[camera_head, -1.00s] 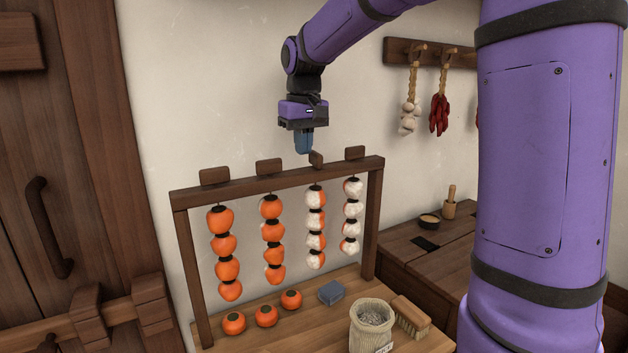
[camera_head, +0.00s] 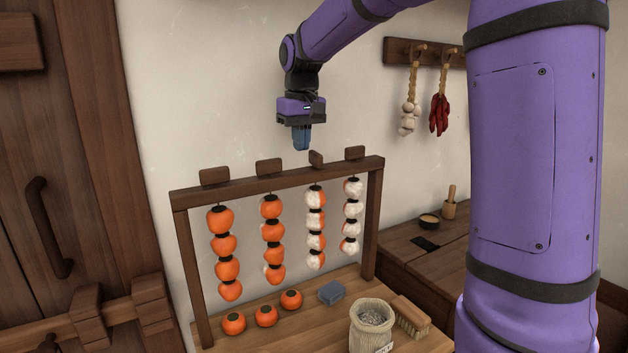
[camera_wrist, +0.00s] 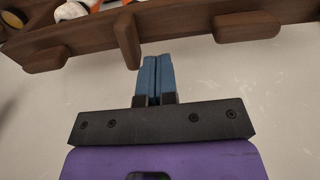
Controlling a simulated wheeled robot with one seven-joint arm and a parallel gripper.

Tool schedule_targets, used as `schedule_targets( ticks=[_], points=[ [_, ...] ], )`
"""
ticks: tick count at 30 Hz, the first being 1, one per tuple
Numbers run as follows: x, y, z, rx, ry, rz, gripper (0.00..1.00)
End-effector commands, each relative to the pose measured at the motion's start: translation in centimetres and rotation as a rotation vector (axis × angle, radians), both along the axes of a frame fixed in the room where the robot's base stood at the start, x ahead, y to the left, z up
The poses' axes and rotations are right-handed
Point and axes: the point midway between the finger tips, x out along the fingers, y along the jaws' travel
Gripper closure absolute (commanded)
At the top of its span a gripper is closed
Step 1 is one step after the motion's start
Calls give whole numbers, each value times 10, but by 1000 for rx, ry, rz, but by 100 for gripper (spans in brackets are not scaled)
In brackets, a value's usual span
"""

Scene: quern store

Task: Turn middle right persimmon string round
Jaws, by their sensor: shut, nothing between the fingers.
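The middle right persimmon string (camera_head: 316,228) hangs third from the left on the wooden rack (camera_head: 240,188). It shows mostly white, powdery fruit with orange along its right side. Its wooden tab (camera_head: 316,159) on top of the rail stands turned at an angle to the other tabs; it also shows in the wrist view (camera_wrist: 126,38). My gripper (camera_head: 302,148) is shut and empty, above the rail and slightly left of that tab, apart from it. In the wrist view its blue fingers (camera_wrist: 156,60) are together, beside the tab.
Two orange strings (camera_head: 224,255) hang on the left and a white string (camera_head: 351,216) on the right. Loose persimmons (camera_head: 266,316), a blue-grey block (camera_head: 331,292), a sack (camera_head: 371,335) and a brush (camera_head: 411,316) are on the bench.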

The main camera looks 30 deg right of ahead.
Motion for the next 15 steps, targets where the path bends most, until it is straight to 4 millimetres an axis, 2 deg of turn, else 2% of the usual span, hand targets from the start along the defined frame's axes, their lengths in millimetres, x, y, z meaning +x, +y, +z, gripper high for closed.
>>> schedule_targets(
  ticks=[15],
  points=[
    [1, 2, 23, 0, -1, 0, 100]
  ],
)
